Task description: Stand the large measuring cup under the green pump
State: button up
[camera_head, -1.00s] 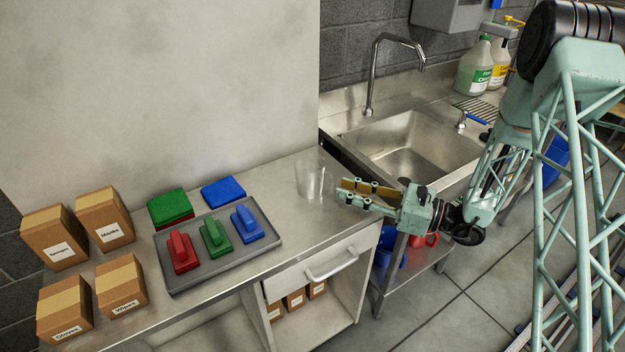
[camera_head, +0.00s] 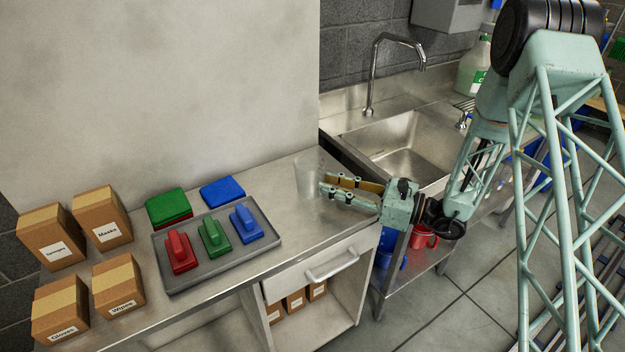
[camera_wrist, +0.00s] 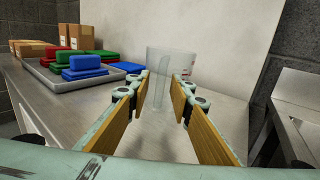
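The large measuring cup (camera_head: 306,178) is a clear, see-through cup standing upright on the steel counter near its right end. In the wrist view the cup (camera_wrist: 172,68) stands straight ahead, between and just beyond the fingertips. My gripper (camera_head: 324,187) is open, with its wood-coloured finger pads spread and its tips at the cup's right side. In the wrist view the gap between my gripper's fingers (camera_wrist: 161,88) holds nothing that I can see gripped. A jug with a green label (camera_head: 473,66) stands behind the sink, partly hidden by my arm; its pump top is not clear.
A grey tray (camera_head: 187,284) with red, green and blue handled blocks lies left of the cup. Several cardboard boxes (camera_head: 118,285) stand farther left. The sink (camera_head: 395,145) with its tall tap (camera_head: 370,80) is at the right. A red cup (camera_head: 424,237) sits on the lower shelf.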

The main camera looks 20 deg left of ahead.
aim_at(332, 174)
jog(key=shift+c, duration=0.4)
grip_shut()
jog(key=shift+r, duration=0.1)
jog(key=shift+r+p, duration=0.6)
jog(key=shift+r, duration=1.1)
jog(key=d+r+p, duration=0.1)
jog(key=d+p, duration=0.1)
jog(key=d, duration=1.4)
jog(key=shift+s+r, duration=0.2)
jog(key=shift+s, duration=0.05)
